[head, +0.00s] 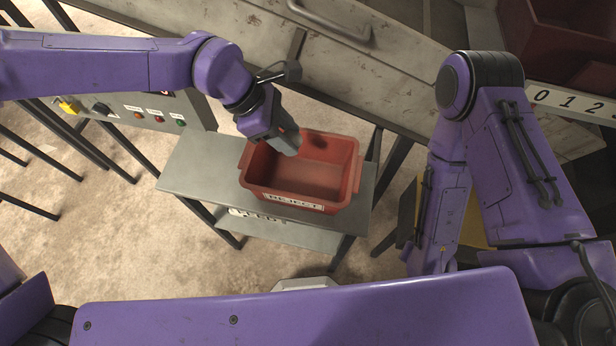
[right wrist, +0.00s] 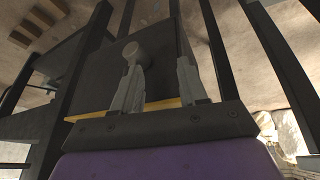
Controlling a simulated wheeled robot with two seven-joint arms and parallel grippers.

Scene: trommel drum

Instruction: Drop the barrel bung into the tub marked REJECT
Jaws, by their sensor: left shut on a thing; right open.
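The red tub (head: 347,190) with a white REJECT label stands on a grey metal shelf in the middle of the head view. Its inside looks empty where I can see it. My left gripper (head: 290,146) reaches in over the tub's back left part, pointing down. It is shut on the barrel bung, which the fingers and hand hide almost wholly. My right gripper (right wrist: 160,78) is open in the right wrist view, its two grey fingers apart. In the head view, my right arm hides it.
The grey shelf (head: 195,170) has free room left of the tub. A panel with buttons (head: 150,115) stands at the left. A big metal housing with a handle (head: 335,22) is behind. A pale round knob-like thing (right wrist: 132,52) shows beyond my right fingers.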

